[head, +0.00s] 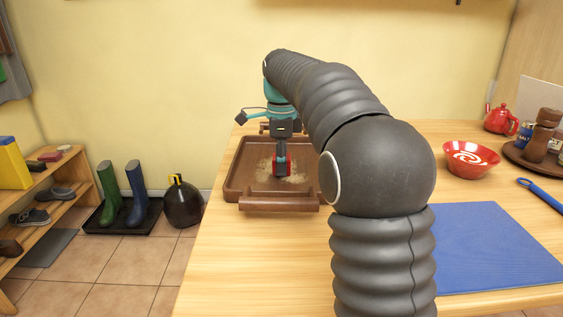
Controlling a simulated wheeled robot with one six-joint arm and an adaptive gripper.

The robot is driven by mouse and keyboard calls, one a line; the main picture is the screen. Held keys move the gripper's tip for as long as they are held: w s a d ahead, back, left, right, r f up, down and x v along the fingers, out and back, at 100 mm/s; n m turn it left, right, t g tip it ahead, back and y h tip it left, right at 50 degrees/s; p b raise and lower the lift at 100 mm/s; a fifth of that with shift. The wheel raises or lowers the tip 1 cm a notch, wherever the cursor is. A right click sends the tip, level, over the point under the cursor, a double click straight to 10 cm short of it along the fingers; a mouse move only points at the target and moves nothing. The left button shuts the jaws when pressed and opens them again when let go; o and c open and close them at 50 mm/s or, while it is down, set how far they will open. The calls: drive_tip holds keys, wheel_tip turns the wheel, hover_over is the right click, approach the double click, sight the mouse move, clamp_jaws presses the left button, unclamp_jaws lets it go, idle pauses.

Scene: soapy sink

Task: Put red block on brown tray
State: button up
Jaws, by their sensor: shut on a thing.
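The brown tray (233,183) lies on the wooden table, left of my arm's big joint. My gripper (281,168) points down over the middle of the tray. It is shut on the red block (289,166), which shows as red edges beside the fingers. The block is low, at or just above the tray floor; I cannot tell whether it touches. A pale, crumb-like patch (264,170) spreads on the tray floor around it. My arm hides the tray's right side.
On the table (230,270) at the right are a blue mat (490,250), a red bowl (470,160), a blue-handled tool (538,190), a red teapot (500,119) and a round tray (515,153) with a brown mill (541,135). The table's front left is clear.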

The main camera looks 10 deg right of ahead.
drive_tip(key=shift+f, duration=0.15)
drive_tip(key=o, duration=1.1)
drive_tip(key=shift+o, duration=0.2)
wheel_tip(320, 180, up, 12)
drive_tip(key=p, duration=0.1)
drive_tip(key=shift+r, duration=0.2)
